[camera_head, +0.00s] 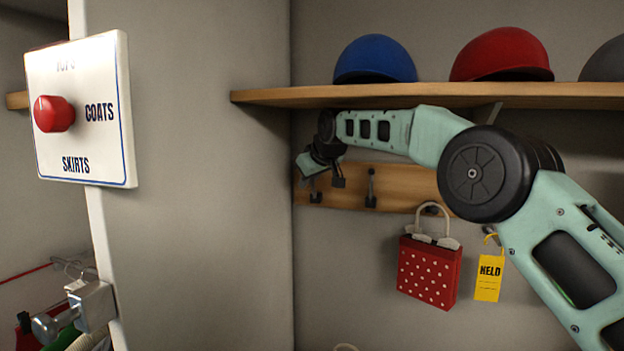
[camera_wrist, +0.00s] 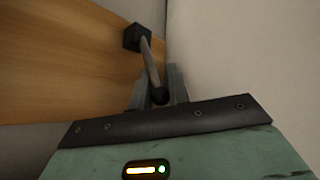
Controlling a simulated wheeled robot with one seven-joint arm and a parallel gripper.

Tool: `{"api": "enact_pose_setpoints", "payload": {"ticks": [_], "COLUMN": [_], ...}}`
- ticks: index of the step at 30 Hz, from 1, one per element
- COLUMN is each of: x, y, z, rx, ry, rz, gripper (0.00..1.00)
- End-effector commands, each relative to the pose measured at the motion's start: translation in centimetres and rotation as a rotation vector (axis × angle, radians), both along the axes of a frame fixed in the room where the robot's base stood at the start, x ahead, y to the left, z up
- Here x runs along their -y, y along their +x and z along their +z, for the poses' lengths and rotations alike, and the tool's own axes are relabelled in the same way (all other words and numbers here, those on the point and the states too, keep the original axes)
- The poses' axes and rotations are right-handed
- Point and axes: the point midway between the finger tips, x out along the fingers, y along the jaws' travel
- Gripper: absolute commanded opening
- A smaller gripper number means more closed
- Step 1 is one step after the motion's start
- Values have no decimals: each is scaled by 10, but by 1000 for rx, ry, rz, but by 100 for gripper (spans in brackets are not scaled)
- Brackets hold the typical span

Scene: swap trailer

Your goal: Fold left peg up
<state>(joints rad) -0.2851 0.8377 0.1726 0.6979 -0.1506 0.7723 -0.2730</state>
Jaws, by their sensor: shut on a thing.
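A wooden peg board (camera_head: 398,187) is fixed to the back wall under the shelf. The left peg, a thin metal rod with a black base block and a round black tip, shows in the wrist view (camera_wrist: 149,62). My gripper (camera_head: 323,185) is at the left end of the board. In the wrist view, its two grey fingers (camera_wrist: 159,92) are shut on the peg near its tip. In the head view the gripper covers most of this peg, so its exact angle is hard to tell. A middle peg (camera_head: 371,189) stands free to the right.
A red dotted bag (camera_head: 428,272) and a yellow HELD tag (camera_head: 488,278) hang to the right. The shelf (camera_head: 440,95) above carries blue (camera_head: 375,59) and red (camera_head: 503,54) caps, close over my arm. A grey partition (camera_head: 200,180) stands at left.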

Motion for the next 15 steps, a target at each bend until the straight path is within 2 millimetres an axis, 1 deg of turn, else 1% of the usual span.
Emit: {"api": "enact_pose_setpoints", "payload": {"ticks": [1, 10, 11, 12, 13, 15], "x": [-2, -2, -2, -2, -2, -1], "y": [-1, -2, -1, -1, -1, -1], "z": [-6, -7, -7, -7, -6, -5], "rx": [-15, -17, -17, -16, -15, -11], "ry": [-1, -2, -2, -1, -2, -2], "rz": [2, 2, 2, 2, 1, 1], "gripper": [0, 0, 26, 37, 39, 39]}}
